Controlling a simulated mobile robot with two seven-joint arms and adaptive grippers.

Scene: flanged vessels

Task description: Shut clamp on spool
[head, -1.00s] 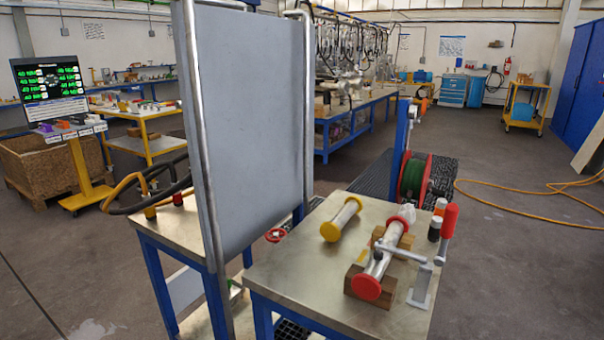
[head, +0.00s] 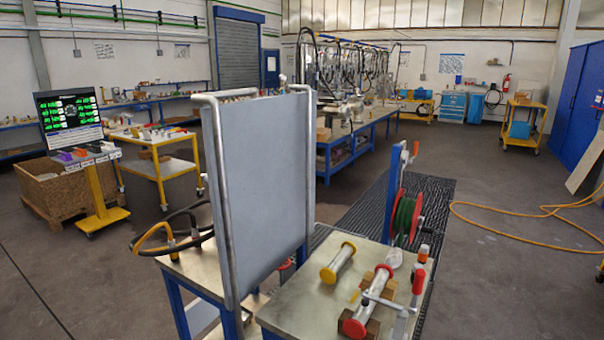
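A metal spool (head: 370,297) with red end flanges lies on wooden blocks on the metal-topped table at the lower right. A toggle clamp (head: 403,321) stands just right of it, its lower part near the bottom edge of the view. The clamp's red handle (head: 418,282) points up. Its grey bar (head: 380,300) reaches left towards the spool's body; I cannot tell whether its tip touches. A second spool (head: 341,260) with yellow flanges lies to the left on the bare tabletop. Neither of my grippers is in view.
A tall grey panel (head: 262,180) in a pipe frame stands left of the spools. Small bottles (head: 422,253) and a clear bag-like item (head: 394,258) sit behind the clamp. A hose reel (head: 405,220) stands beyond the table. Open floor (head: 500,270) lies to the right, crossed by a yellow hose (head: 480,218).

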